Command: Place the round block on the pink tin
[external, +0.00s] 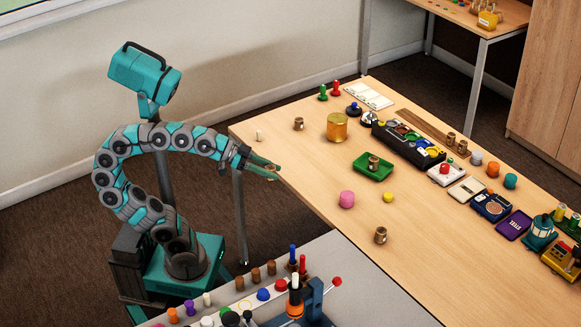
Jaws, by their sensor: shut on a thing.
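My gripper (270,170) is at the left edge of the wooden table, with its arm reaching in from the left. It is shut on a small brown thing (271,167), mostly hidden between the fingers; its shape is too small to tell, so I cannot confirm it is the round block. A round pink thing (347,200), which looks like the pink tin, stands on the table to the right of and nearer the camera than my gripper. It is apart from my gripper and its top looks bare.
A green tray (359,169) holds a brown piece. A gold tin (337,127), a yellow disc (388,197) and brown pieces (298,124) (380,236) stand around. A black sorting box (386,140) is farther back. The tabletop between my gripper and the pink tin is clear.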

